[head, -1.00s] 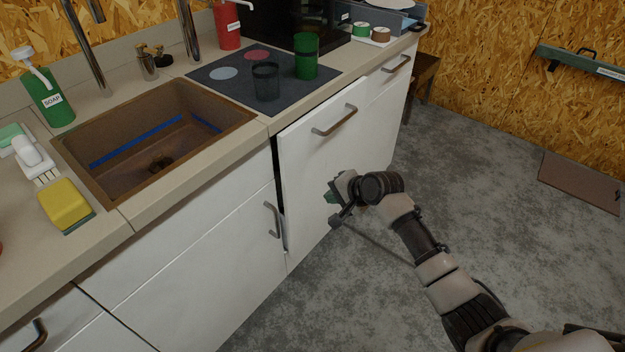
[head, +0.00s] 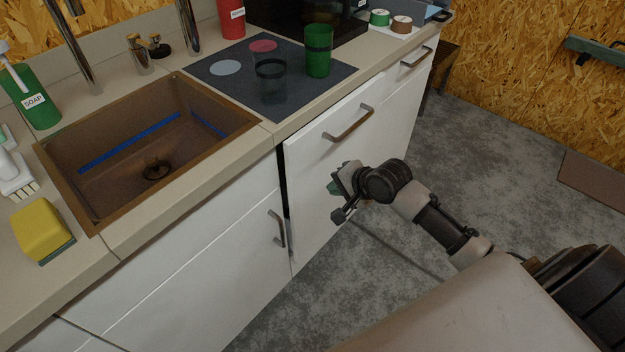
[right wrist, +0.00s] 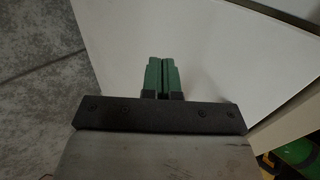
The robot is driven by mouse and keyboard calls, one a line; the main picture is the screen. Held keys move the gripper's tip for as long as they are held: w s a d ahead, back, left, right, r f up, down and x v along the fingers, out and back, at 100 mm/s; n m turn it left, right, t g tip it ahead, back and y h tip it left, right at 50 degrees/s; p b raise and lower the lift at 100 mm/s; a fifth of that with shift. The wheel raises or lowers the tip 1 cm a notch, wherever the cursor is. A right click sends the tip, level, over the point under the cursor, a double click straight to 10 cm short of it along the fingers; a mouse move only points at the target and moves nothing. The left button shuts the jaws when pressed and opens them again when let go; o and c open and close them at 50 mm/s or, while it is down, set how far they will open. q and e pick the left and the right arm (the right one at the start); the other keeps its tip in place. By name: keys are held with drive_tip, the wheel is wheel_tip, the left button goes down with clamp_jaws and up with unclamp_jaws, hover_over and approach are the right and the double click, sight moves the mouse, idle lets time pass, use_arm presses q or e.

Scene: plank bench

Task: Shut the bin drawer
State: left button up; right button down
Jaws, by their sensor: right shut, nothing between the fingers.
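The bin drawer (head: 315,165) has a white front with a brown bar handle (head: 350,123) near its top. It stands slightly out from the cabinet, with a dark gap along its left edge. My right gripper (head: 336,188) is at the middle of this front, below the handle. In the right wrist view its green fingers (right wrist: 161,68) are shut together with nothing between them, pointing at the white panel (right wrist: 225,60). I cannot tell whether the tips touch it. My left gripper is not in view.
The counter above holds a sink (head: 150,150), a dark mat (head: 240,85) with a green cup (head: 318,50) and a dark glass (head: 271,80), a soap bottle (head: 32,98) and a yellow sponge (head: 42,232). A cabinet handle (head: 277,228) is left of the drawer.

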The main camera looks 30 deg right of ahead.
sight(307, 169)
drive_tip(key=w+f, duration=0.1)
drive_tip(key=w+a, duration=0.1)
drive_tip(key=w, duration=0.1)
drive_tip(key=w+a+f, duration=0.1)
drive_tip(key=w, duration=0.1)
drive_tip(key=shift+f+b, duration=0.3)
drive_tip(key=shift+b, duration=0.1)
drive_tip(key=shift+w+a, duration=0.3)
drive_tip(key=shift+w, duration=0.35)
drive_tip(key=shift+w+a, duration=0.15)
drive_tip(key=shift+w, duration=0.25)
drive_tip(key=w, duration=0.1)
drive_tip(key=w+a, duration=0.1)
drive_tip(key=w, duration=0.1)
drive_tip(key=shift+a, duration=0.2)
drive_tip(key=shift+r, duration=0.15)
